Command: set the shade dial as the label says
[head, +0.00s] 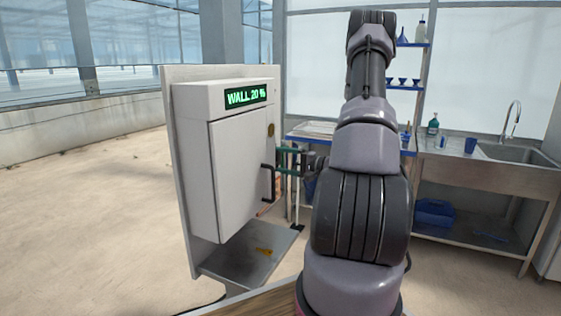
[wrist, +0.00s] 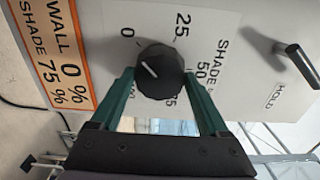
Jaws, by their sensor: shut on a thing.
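The shade dial (wrist: 160,72) is a round black knob on a white panel in the wrist view. My gripper (wrist: 160,76) is shut on it, one green finger on each side. The dial's short white mark lies on its left half, slanting to the upper left, roughly towards the 0. The scale shows 0, 25 and 50, with SHADE beside it; a finger and the knob partly hide further figures. The orange-edged label (wrist: 48,58) reads WALL 0 %, SHADE 75 %. In the head view, my gripper (head: 287,160) is at the cabinet's right side, the dial hidden.
The white cabinet (head: 238,175) has a green display (head: 245,95) reading WALL 20 % and a black door handle (head: 268,182). A lever (wrist: 298,62) stands out near HOLD, right of the dial. A metal tray (head: 240,268) lies below; a sink bench (head: 485,170) stands right.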

